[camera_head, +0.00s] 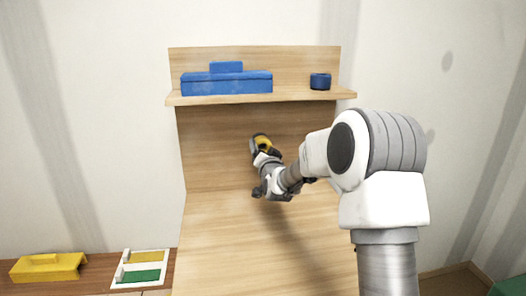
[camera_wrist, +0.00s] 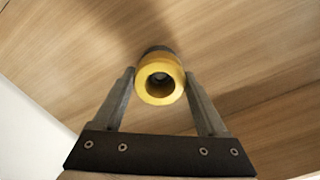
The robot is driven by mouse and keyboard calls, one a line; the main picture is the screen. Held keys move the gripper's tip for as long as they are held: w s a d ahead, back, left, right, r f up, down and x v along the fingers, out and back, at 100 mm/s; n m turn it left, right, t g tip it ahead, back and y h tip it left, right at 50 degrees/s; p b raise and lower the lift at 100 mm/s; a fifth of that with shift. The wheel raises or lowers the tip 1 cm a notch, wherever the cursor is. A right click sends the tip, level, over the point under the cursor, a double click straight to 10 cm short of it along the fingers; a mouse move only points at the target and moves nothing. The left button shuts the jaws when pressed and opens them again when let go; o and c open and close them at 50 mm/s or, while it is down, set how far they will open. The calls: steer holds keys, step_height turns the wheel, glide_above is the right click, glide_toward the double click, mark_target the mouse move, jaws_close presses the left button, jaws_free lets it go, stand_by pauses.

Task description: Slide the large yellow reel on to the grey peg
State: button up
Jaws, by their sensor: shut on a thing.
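The yellow reel (camera_wrist: 160,97) is a thick ring held between the two fingers of my gripper (camera_wrist: 160,76) in the wrist view, its open hole facing the camera. The hole looks dark, with a greyish patch inside. A dark grey round part shows just behind the reel; I cannot tell whether it is the grey peg or part of the reel. In the head view the reel (camera_head: 264,143) is small, in front of the wooden back panel, with dark grey beside it. My gripper partly hides it there.
A shelf (camera_head: 305,96) above holds a blue toolbox (camera_head: 226,86) and a blue ring (camera_head: 320,81). The wooden worktop (camera_head: 225,245) below is bare.

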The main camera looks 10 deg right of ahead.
steer(key=shift+w, duration=1.1)
steer(key=o, duration=1.3)
steer(key=s+b, duration=0.4)
steer(key=s, duration=0.3)
